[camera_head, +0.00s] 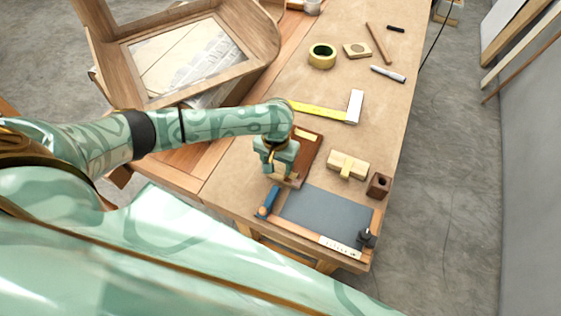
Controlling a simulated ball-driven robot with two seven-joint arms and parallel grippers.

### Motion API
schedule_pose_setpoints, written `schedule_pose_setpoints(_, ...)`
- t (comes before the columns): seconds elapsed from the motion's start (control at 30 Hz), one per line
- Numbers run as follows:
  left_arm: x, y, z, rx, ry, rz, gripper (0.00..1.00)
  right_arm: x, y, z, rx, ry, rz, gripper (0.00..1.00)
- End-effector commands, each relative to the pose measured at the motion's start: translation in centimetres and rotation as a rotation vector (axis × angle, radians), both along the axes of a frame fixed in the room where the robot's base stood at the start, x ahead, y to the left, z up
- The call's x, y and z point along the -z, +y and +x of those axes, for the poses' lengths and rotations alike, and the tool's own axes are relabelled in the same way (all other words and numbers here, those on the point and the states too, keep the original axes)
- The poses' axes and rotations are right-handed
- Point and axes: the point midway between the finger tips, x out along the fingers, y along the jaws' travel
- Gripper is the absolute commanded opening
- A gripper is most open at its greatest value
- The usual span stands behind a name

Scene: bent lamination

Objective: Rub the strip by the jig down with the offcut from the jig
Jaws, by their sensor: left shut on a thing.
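My left gripper (281,173) is shut on a small pale wooden piece, which looks like the offcut (291,181). It is at the back left corner of a dark grey panel (325,215) with a wooden border. A reddish-brown board (308,147) with a pale label lies just behind the gripper and is partly hidden by it. I cannot tell for sure which part is the jig or the strip. Whether the held piece touches the surface below is also unclear. My right gripper is out of view.
Right of the gripper are a pale wooden block (348,164) and a brown block with a hole (379,185). A blue-handled tool (268,203) and a black knob (366,237) flank the panel. A square (354,107), tape roll (322,55) and marker (388,74) lie farther back.

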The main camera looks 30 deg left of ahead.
Motion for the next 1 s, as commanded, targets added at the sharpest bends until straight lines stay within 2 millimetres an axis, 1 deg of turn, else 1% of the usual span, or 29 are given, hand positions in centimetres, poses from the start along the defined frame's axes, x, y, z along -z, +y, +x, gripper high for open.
schedule_pose_setpoints(0.3,0.0,-0.1,0.0,0.001,0.0,-0.001,0.34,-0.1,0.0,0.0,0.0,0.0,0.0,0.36)
schedule_pose_setpoints(0.6,-0.1,-1.5,0.0,0.001,0.001,-0.003,0.34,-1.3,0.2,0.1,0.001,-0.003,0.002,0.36)
schedule_pose_setpoints(0.7,0.0,-1.8,0.0,0.001,0.001,-0.001,0.34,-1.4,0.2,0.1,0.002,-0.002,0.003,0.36)
schedule_pose_setpoints(1.0,0.1,-1.7,0.0,0.001,0.0,-0.001,0.34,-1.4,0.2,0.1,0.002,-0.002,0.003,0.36)
